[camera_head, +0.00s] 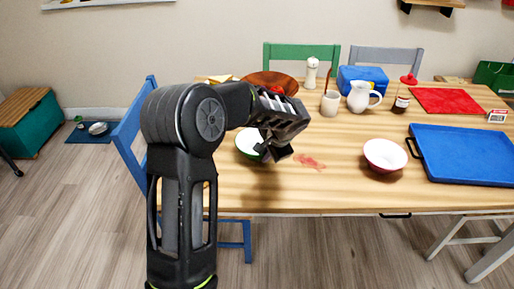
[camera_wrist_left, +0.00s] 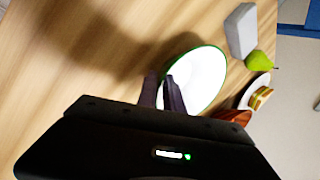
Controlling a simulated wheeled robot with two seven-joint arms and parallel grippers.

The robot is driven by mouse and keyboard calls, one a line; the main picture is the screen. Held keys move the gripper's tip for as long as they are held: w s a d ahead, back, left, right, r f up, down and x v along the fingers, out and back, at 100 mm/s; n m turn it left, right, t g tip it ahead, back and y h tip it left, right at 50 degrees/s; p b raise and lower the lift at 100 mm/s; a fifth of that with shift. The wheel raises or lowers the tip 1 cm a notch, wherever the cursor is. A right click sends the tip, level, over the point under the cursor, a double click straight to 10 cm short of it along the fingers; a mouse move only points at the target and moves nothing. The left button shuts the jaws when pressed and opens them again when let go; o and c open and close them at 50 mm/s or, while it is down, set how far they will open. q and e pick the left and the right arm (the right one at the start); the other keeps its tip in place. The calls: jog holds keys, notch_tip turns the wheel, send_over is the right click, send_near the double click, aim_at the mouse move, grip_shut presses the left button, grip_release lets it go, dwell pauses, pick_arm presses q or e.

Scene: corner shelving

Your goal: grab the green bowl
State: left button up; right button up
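The green bowl (camera_head: 248,144), white inside with a green rim, is near the table's left side in the head view, partly hidden by my left gripper. It also shows in the left wrist view (camera_wrist_left: 203,80). My left gripper (camera_head: 273,153) is at the bowl's right edge in the head view. In the left wrist view, its two dark fingers (camera_wrist_left: 161,82) are close together at the bowl's rim. I cannot tell whether they grip the rim. My right gripper is in neither view.
A pink-and-white bowl (camera_head: 385,155) and a blue tray (camera_head: 466,156) are on the right of the wooden table (camera_head: 340,192). A brown bowl (camera_head: 270,80), cup (camera_head: 330,103), white pitcher (camera_head: 360,97) and blue box (camera_head: 363,78) stand behind.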

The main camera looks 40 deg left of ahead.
pick_arm(q)
jog(key=shift+x, duration=1.15)
jog(key=shift+c, duration=0.4)
grip_shut()
dwell(0.4)
jog(key=shift+r, duration=0.15)
notch_tip(320, 180, up, 10)
jog(key=shift+f, duration=0.1)
dwell(0.5)
dwell(0.5)
